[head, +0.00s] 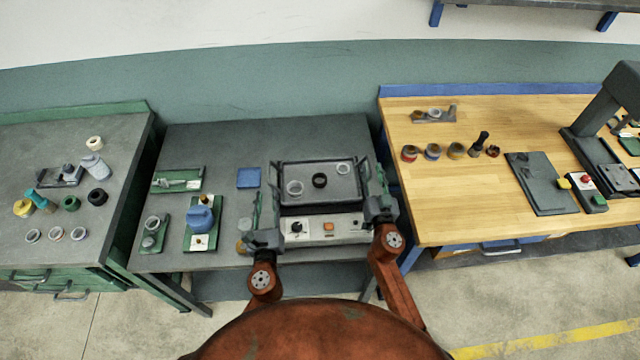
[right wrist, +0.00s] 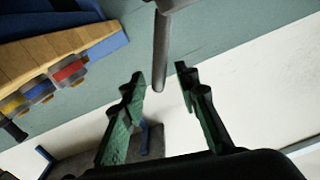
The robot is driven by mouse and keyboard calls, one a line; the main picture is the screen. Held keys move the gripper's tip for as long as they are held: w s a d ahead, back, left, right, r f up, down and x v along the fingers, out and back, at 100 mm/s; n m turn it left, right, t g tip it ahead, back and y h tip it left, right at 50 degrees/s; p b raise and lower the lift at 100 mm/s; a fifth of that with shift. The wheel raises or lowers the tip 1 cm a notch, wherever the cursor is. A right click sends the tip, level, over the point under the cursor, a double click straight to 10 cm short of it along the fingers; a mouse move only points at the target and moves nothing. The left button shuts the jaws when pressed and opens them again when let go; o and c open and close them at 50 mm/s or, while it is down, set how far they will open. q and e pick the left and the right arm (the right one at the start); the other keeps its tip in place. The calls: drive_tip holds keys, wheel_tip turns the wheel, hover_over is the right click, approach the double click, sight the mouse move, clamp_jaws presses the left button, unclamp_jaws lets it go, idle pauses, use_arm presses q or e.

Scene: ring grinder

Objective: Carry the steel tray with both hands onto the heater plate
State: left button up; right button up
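The steel tray (head: 335,193) is level above the heater plate's white front panel (head: 322,229), which has a black knob and an orange switch. I cannot tell whether it rests on the plate or is just above it; the plate's top is hidden. Three rings lie in the tray. My left gripper (head: 264,212) is at the tray's left end; its hold on the handle is unclear. My right gripper (head: 376,188) is at the right end. In the right wrist view its green fingers (right wrist: 163,80) are apart, with a grey bar (right wrist: 160,50) between their tips.
A blue square pad (head: 248,178) and green boards, one with a blue part (head: 200,217), lie left of the tray. A wooden bench (head: 460,190) with several small parts stands close on the right. Another grey bench (head: 70,150) stands left. Grey table behind the tray is clear.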

drive_tip(key=s+d, duration=0.1)
drive_tip(key=s, duration=1.1)
drive_tip(key=shift+d, duration=0.1)
